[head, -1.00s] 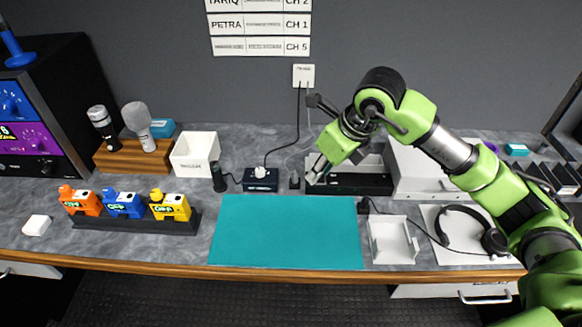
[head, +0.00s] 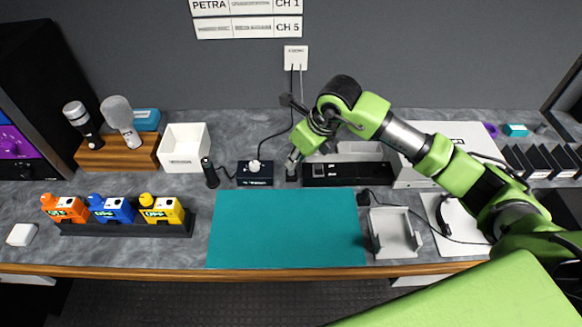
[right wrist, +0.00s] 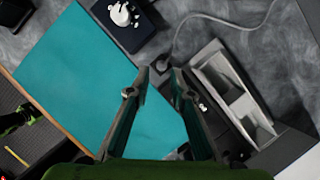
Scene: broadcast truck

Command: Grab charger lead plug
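A small black upright plug (head: 291,174), which looks like the charger lead plug, stands on the grey counter just behind the teal mat, between the black knob box and the long black unit. My right gripper (head: 294,158) points down just above it. In the right wrist view the two fingers (right wrist: 157,88) are apart, with a gap between them. My left gripper is not in view.
The teal mat (head: 285,230) is clear. The black knob box (head: 255,173) is left of the plug, the long black unit (head: 345,175) right. A white open tray (head: 395,238) and another black connector with a cable (head: 363,197) lie farther right. A wall outlet (head: 295,57) is behind.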

